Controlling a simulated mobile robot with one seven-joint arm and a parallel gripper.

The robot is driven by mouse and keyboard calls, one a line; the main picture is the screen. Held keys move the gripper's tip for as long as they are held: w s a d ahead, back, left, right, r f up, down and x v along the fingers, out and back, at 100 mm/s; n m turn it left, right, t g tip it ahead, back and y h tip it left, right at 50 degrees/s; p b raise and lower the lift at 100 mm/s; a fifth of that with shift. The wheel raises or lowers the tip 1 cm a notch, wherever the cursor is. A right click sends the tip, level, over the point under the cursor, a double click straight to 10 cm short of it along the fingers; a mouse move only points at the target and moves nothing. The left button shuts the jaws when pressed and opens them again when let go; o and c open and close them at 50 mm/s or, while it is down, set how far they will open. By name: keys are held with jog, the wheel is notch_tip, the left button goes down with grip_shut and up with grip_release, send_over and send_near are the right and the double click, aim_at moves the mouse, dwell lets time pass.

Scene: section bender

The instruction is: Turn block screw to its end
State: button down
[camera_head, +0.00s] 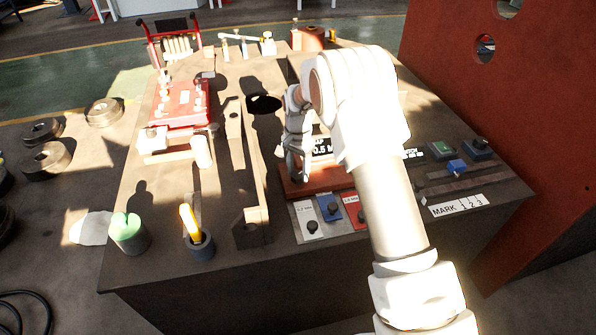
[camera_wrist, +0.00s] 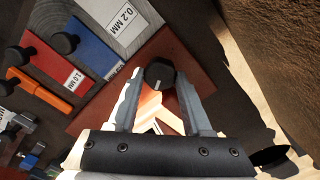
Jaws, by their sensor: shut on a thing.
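The block screw shows in the wrist view as a dark, faceted knob (camera_wrist: 159,74) between my fingertips. It stands on a reddish-brown block (camera_wrist: 197,58), which also shows in the head view (camera_head: 302,186) at the middle of the bench. My gripper (camera_wrist: 158,78) is shut on the knob, with one pale grey finger on each side. In the head view my gripper (camera_head: 294,172) points down at the block, and my arm covers part of it. The knob cannot be made out in the head view. How far the screw is turned cannot be told.
White, blue and red gauge plates (camera_head: 331,207) with black knobs lie just in front of the block. A red vise (camera_head: 180,106), a green-topped cup (camera_head: 128,232) and a dark cup with a yellow handle (camera_head: 199,246) stand left. A large red panel (camera_head: 500,120) rises right.

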aim_at(298, 174)
jog(key=m, duration=0.4)
jog(key=shift+m, duration=0.4)
dwell(0.4)
jog(key=shift+c, duration=1.7)
grip_release()
notch_tip(298, 174, up, 18)
jog(key=p, duration=0.2)
jog(key=shift+f, duration=0.25)
